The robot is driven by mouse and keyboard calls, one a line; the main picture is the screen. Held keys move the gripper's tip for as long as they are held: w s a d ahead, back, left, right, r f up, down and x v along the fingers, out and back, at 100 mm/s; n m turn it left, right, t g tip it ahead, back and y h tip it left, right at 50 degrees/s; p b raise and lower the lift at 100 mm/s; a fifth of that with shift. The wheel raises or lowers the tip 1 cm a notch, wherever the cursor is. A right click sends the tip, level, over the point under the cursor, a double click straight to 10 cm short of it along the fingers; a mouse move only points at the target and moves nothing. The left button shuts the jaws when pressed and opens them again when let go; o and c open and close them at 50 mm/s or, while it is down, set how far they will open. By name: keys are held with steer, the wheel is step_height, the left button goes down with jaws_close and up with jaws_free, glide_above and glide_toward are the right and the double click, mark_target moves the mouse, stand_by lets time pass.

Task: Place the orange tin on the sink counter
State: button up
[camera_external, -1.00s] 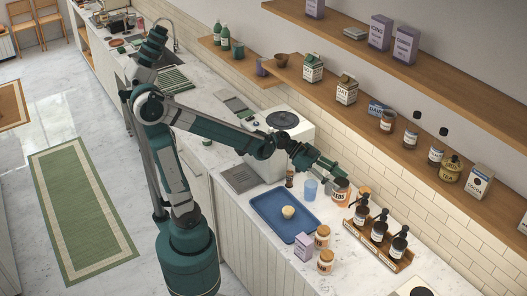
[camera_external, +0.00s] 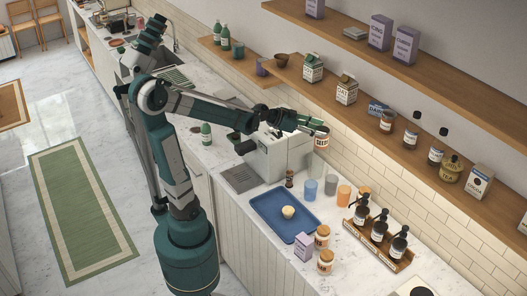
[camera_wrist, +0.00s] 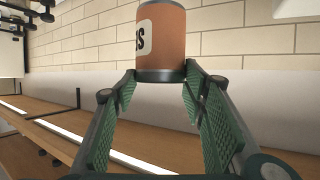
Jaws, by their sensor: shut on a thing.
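The orange tin (camera_external: 322,140) has a pale label with dark letters and a dark rim. My gripper (camera_external: 311,124) is shut on it and holds it in the air in front of the tiled wall, beside the coffee machine. In the wrist view the tin (camera_wrist: 165,38) sits between the far ends of the two green-padded fingers of my gripper (camera_wrist: 160,82); part of its label shows at the left. The sink counter (camera_external: 196,88) is the pale marble top at the back left, with a tap (camera_external: 175,40); my arm hides part of it.
The wooden shelf (camera_external: 404,140) with cartons and jars runs along the wall close to the tin. Below stand several cups (camera_external: 343,194), a blue tray (camera_external: 265,222) and a rack of pump bottles (camera_external: 378,232).

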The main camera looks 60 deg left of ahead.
steer(key=s+a+r+n+t+y+p, duration=0.1)
steer(key=a+r+n+y+p, duration=0.2)
steer(key=a, duration=1.3)
steer(key=s+a+r+n+y+p, duration=0.15)
steer(key=a+r+n+y, duration=0.3)
steer(key=a, duration=1.05)
steer(key=s+a+r+n+g+y+p, duration=0.1)
steer(key=s+a+r+n+y+p, duration=0.3)
steer(key=a, duration=0.6)
steer(key=s+a+g+y+b, duration=0.1)
steer(key=s+a, duration=0.5)
steer(key=a, duration=0.4)
steer(key=s+a+r+n+g+y+p, duration=0.1)
steer(key=s+a+r+n+y+p, duration=0.3)
steer(key=a, duration=0.6)
steer(key=w+a+f+m+t+h+b, duration=0.15)
steer(key=f+b, duration=0.35)
steer(key=f, duration=1.1)
steer(key=w+a+f+m+h+b, duration=0.25)
steer(key=f+b, duration=0.35)
steer(key=f, duration=0.9)
steer(key=s+a+f+n+g+y, duration=0.2)
steer(key=s+a+f+n+y, duration=0.1)
steer(key=s+a, duration=1.1)
steer(key=a, duration=0.2)
steer(key=shift+s+a+f+b, duration=0.15)
steer(key=shift+s+a+b, duration=0.15)
steer(key=shift+a+b, duration=0.1)
